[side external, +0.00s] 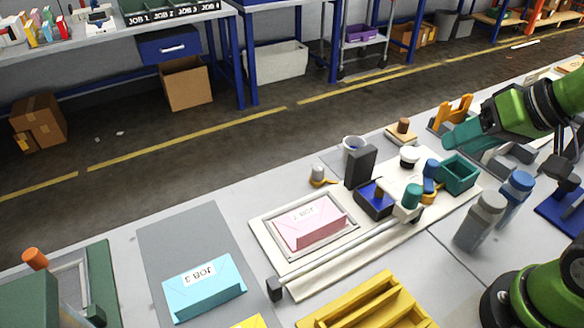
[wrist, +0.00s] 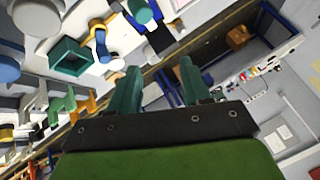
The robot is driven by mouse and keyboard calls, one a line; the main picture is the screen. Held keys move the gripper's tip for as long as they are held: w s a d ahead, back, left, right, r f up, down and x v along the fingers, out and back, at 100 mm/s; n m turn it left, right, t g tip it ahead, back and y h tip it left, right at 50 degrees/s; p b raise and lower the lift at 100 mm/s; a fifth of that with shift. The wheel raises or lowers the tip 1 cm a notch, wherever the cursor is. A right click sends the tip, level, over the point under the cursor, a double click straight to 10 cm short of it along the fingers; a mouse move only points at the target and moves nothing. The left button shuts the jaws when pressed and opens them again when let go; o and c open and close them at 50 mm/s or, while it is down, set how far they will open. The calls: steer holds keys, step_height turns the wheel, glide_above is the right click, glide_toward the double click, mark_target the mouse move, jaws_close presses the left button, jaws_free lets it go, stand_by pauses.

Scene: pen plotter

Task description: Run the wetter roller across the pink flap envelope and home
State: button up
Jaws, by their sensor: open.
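The pink envelope (side external: 306,222), labelled JOB 2, lies in a pale frame on a cream board (side external: 262,232). A rail (side external: 340,250) runs along the frame's near side. At the rail's right end stands a carriage (side external: 408,210) with a green knob. I cannot tell for certain which part is the wetter roller. My gripper (wrist: 157,84) is open and empty, with teal fingers apart. In the side view my gripper (side external: 462,135) hangs above and beyond the board's right end.
Grey (side external: 482,220) and blue (side external: 515,190) bottles stand right. A cyan envelope (side external: 204,288) lies left; a yellow rack (side external: 370,306) is in front.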

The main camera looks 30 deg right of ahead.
steer(key=shift+o, duration=0.9)
steer(key=shift+w+a+f+g, duration=0.2)
steer(key=shift+w+f+g, duration=0.05)
steer(key=shift+w+g, duration=0.1)
step_height(320, 180, up, 2)
steer(key=n+g+h, duration=0.2)
steer(key=g, duration=0.5)
glide_above(414, 188)
steer(key=shift+t, duration=0.25)
step_height(414, 188, down, 16)
steer(key=shift+f, duration=0.2)
steer(key=shift+c, duration=0.4)
jaws_close()
